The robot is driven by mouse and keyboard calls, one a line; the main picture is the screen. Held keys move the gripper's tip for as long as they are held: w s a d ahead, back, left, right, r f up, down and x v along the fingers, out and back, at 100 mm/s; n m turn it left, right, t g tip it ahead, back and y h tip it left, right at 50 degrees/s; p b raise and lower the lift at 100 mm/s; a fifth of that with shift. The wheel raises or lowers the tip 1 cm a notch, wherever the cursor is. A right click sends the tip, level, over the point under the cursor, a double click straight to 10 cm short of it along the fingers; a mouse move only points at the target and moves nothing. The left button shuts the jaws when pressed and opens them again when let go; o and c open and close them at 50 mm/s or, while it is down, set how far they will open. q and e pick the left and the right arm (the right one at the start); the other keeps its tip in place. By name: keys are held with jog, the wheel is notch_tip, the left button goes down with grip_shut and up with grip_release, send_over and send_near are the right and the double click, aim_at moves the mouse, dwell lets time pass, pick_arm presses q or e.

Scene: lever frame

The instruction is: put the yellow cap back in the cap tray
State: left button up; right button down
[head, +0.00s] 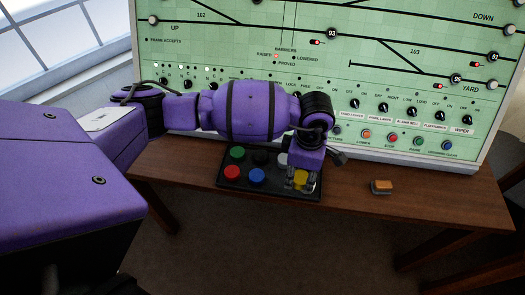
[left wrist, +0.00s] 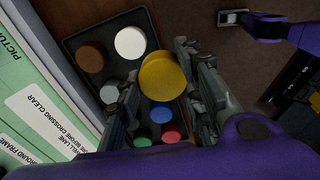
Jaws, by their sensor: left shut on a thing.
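The black cap tray (head: 270,184) lies on the table in front of the panel; it also shows in the left wrist view (left wrist: 72,44). My left gripper (head: 301,181) points down over the tray's right part, with its fingers (left wrist: 160,92) shut on the yellow cap (head: 301,177). In the left wrist view the yellow cap (left wrist: 162,80) sits between the fingertips, between the white cap (left wrist: 130,42) and the blue cap (left wrist: 161,115). I cannot tell whether it touches the tray. The fingers hide part of the tray.
The tray also holds green (head: 237,152), black (head: 260,155), red (head: 232,172), grey (left wrist: 110,93) and brown (left wrist: 90,58) caps. The green lever panel (head: 420,90) rises right behind. A small orange-topped block (head: 381,186) lies to the right, with bare table around it.

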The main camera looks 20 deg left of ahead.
pick_arm(q)
send_over(281, 182)
jog(key=f, duration=0.6)
jog(key=shift+d+f, duration=0.2)
jog(key=shift+f, duration=0.1)
jog(key=shift+a+f, duration=0.1)
jog(key=shift+f, duration=1.55)
